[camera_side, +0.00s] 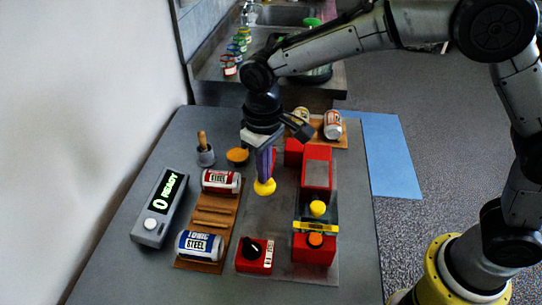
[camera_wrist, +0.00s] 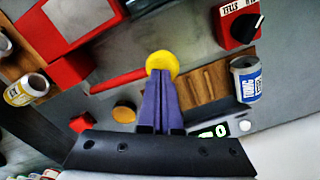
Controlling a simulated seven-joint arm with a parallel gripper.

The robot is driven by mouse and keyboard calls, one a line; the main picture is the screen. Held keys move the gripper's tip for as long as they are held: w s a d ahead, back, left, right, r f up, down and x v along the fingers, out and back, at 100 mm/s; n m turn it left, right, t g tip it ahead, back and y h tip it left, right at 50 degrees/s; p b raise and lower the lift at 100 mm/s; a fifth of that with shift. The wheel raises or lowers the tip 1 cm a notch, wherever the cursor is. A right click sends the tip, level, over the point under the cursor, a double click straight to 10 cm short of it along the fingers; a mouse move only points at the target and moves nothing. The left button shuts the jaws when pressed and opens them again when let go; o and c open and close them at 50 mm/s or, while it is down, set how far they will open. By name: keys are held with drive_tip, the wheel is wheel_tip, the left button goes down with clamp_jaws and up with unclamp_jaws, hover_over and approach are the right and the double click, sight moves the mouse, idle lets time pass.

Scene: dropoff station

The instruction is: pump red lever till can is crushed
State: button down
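The red lever (camera_wrist: 115,80) ends in a yellow ball knob (camera_side: 264,186); the knob also shows in the wrist view (camera_wrist: 162,61). My gripper (camera_side: 264,176) points down with its purple fingers close together, the tips at the knob and overlapping its edge. The fingers look shut, with the knob beyond the tips rather than between them; exact contact is unclear. In the side view the fingers partly hide the lever.
A wooden rack (camera_side: 214,218) holds a red steel can (camera_side: 221,181) and a blue steel can (camera_side: 200,245). A display (camera_side: 161,206) reads "0 READY". A red dial box (camera_side: 254,255) stands in front. Two cans stand at the back, one orange and white (camera_side: 332,124).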

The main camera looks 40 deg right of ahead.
drive_tip(key=shift+f, duration=0.35)
drive_tip(key=shift+s+f, duration=0.15)
drive_tip(key=shift+f, duration=1.1)
